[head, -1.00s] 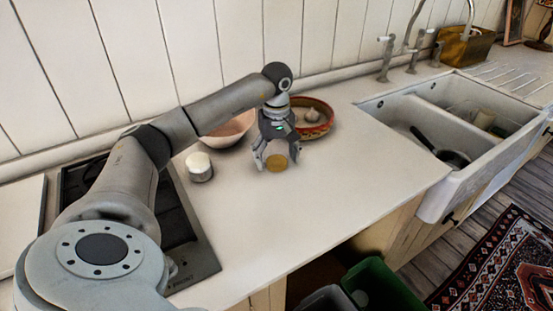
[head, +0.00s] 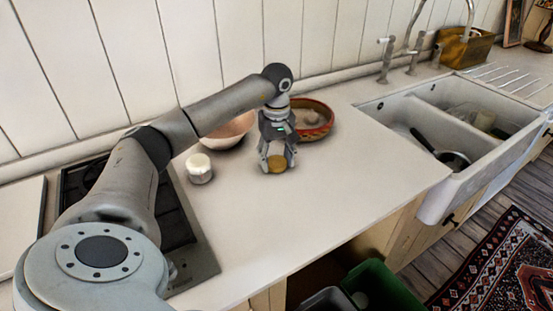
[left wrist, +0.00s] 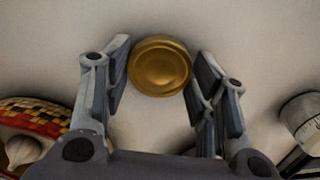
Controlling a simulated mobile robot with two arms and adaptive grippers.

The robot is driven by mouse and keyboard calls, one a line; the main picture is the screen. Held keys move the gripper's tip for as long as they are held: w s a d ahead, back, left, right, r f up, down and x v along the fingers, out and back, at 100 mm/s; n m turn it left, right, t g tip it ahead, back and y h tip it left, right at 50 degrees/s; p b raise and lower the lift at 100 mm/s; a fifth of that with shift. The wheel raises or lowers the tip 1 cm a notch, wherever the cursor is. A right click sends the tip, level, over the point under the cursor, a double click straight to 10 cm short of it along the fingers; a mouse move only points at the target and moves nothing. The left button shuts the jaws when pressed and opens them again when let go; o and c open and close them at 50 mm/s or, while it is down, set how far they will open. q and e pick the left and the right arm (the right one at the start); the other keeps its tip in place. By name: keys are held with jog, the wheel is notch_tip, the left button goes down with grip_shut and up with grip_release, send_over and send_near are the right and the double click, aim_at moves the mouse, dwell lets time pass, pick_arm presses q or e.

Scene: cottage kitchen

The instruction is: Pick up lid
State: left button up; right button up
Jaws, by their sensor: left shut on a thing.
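The lid (head: 277,163) is a small round golden disc at the middle of the white counter. In the left wrist view the lid (left wrist: 160,66) lies between the two fingers, close to both of them. My left gripper (head: 277,165) points down at the counter and is shut on the lid; it also shows in the left wrist view (left wrist: 160,75). I cannot tell whether the lid is clear of the counter. My right gripper is not in view.
A double sink (head: 425,165) is at the right. The counter's front (head: 290,210) is clear.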

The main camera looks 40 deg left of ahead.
pick_arm(q)
jog(key=shift+r, duration=0.35)
jog(key=w+d+r+b, duration=0.1)
jog(key=w+d+r, duration=0.5)
jog(key=d+r, duration=0.6)
jog(key=shift+w+d, duration=0.2)
jog(key=shift+d, duration=0.05)
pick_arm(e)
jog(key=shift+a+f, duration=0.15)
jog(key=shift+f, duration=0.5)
